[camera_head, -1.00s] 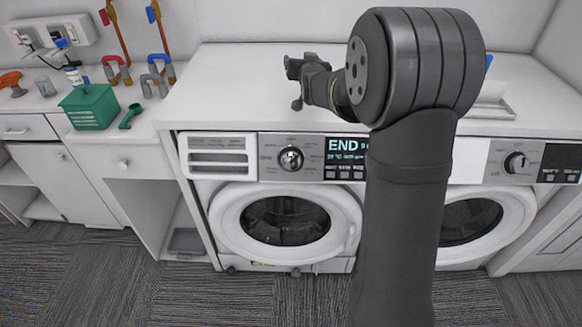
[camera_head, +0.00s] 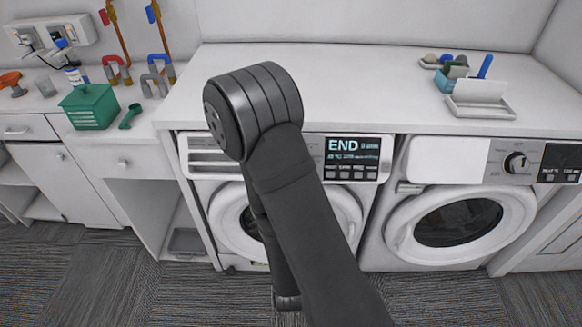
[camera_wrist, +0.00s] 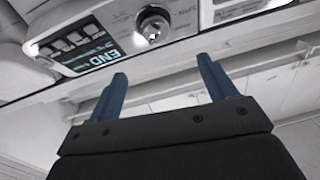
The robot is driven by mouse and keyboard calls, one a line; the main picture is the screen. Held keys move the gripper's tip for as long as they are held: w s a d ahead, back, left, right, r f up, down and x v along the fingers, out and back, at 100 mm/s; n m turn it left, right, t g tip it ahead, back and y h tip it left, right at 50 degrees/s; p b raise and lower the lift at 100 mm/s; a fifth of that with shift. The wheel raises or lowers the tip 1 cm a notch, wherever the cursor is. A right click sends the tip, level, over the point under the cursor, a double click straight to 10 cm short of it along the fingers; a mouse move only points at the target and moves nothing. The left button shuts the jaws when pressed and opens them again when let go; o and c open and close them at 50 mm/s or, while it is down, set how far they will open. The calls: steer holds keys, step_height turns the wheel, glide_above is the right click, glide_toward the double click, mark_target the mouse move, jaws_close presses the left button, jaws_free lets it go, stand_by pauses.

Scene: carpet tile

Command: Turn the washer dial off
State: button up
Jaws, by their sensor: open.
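The left washer (camera_head: 196,190) has a lit display (camera_head: 352,157) reading "END". Its dial is hidden behind my arm in the head view. In the wrist view, the dial (camera_wrist: 153,25) is a round metal knob at the top, beside the "END" display (camera_wrist: 95,45), which appears upside down. My gripper (camera_wrist: 162,85) shows two blue fingers spread apart with nothing between them. The dial lies beyond the fingertips, between their directions, and apart from them. My gripper is hidden behind the arm in the head view.
A second machine (camera_head: 458,228) with its own dial (camera_head: 515,162) stands to the right. The white counter (camera_head: 370,85) above is mostly clear, with a tray (camera_head: 482,110) at right. A green box (camera_head: 90,108) and a green scoop (camera_head: 131,117) sit at left.

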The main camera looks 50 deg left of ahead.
steer(key=x, duration=1.6)
steer(key=shift+w+d+f, duration=0.35)
steer(key=c, duration=1)
